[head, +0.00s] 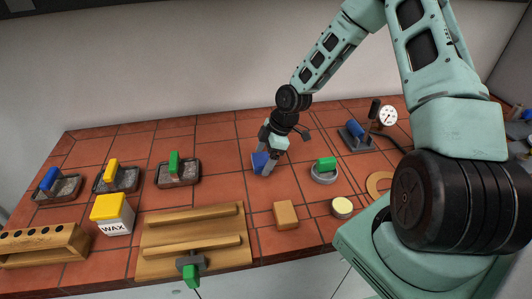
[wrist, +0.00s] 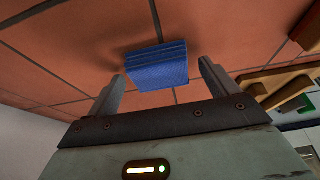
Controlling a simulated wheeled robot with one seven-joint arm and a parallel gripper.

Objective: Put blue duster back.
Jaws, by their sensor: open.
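A small blue block with a layered side, seemingly the blue duster (head: 259,161), is on the tiled bench near its middle, partly hidden by my gripper. It also shows in the wrist view (wrist: 157,68), lying between and just beyond the fingertips. My gripper (head: 267,165) points down at it and is open, with one finger on each side in the wrist view (wrist: 162,72). A gap shows on both sides of the block there. I cannot tell how far the fingers reach down around it.
Dark trays with blue (head: 50,179), yellow (head: 112,171) and green (head: 174,163) handled pieces stand at left. A yellow wax tin (head: 112,213), wooden rack (head: 191,239) and tan block (head: 286,214) lie in front. A green-topped round piece (head: 325,170) and gauge (head: 387,115) stand right.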

